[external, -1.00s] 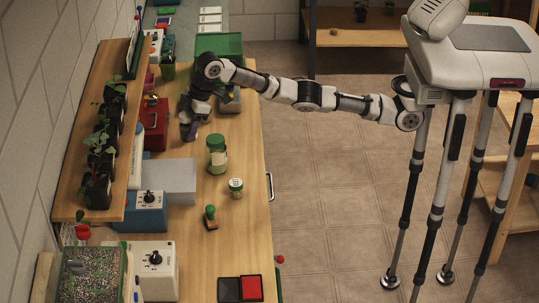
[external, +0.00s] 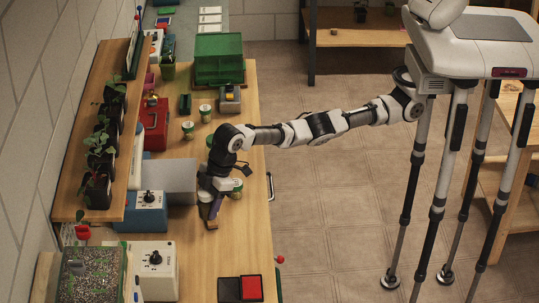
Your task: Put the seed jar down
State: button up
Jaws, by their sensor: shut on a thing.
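My gripper (external: 213,212) is low over the near part of the wooden bench, its fingers pointing down. It is shut on a small wooden-based stamp (external: 212,225); the fingers hide the stamp's green handle, and its base appears at bench level. A small green-lidded jar (external: 237,192) stands just to the right of my gripper, partly covered by it. Two other small green-lidded jars (external: 188,130) (external: 206,113) stand farther back on the bench. The taller green-lidded jar is mostly hidden behind my arm. I see no jar between the fingers.
A grey box (external: 170,180) and a blue device (external: 146,213) stand left of my gripper. A plant shelf (external: 72,190) is along the wall. A red-and-black pad (external: 240,289) lies at the front. A green crate (external: 218,60) stands at the back. Bare bench lies in front of the gripper.

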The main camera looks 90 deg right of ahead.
notch_tip(320, 180, down, 13)
jog(key=p, duration=0.3)
jog(key=o, duration=1.1)
jog(key=shift+f, duration=0.1)
jog(key=shift+c, duration=0.2)
